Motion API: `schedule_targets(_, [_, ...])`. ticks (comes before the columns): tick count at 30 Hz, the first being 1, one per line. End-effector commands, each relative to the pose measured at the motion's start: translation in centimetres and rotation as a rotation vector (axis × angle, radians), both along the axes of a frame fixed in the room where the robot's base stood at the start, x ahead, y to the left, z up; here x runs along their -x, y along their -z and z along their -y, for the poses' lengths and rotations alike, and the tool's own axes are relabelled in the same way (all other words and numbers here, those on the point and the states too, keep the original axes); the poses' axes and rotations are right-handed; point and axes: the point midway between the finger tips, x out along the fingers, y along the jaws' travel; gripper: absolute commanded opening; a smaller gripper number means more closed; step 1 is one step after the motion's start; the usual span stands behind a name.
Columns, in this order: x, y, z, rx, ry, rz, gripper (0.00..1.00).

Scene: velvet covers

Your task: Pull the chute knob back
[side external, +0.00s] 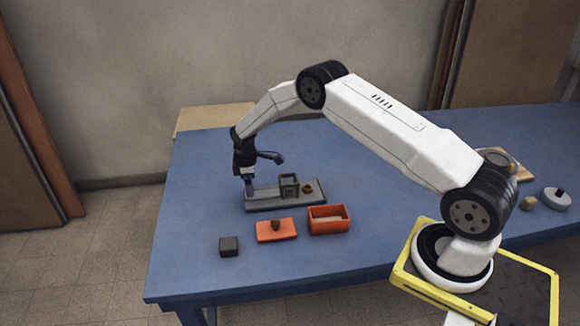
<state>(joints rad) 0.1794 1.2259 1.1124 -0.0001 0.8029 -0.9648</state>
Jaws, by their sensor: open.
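A grey chute fixture (314,196) lies on the blue table, with a small upright frame (289,186) on its middle. A small olive-brown round piece (307,189) sits on it, right of the frame. I cannot tell for sure whether this is the chute knob. My gripper (248,190) points down at the left end of the fixture, left of the frame. It is open. Whether anything is between its fingers is too small to see, and the fixture's left end is partly hidden behind them.
In front of the fixture are an orange lid (265,235) with a brown knob (276,225), an open orange box (328,228) and a dark block (229,246). The table's left side is clear.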

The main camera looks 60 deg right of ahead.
Motion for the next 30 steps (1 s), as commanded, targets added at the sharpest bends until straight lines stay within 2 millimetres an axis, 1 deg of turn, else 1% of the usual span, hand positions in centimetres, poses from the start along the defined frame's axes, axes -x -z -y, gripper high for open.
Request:
schedule_targets(3, [0.0, -0.9, 0.0, 0.0, 0.0, 0.001, 1.0])
schedule_targets(15, [0.0, -3.6, 0.0, 0.001, 0.0, 0.001, 1.0])
schedule_targets(30, [0.1, -4.0, -0.1, 0.0, 0.003, 0.001, 1.0])
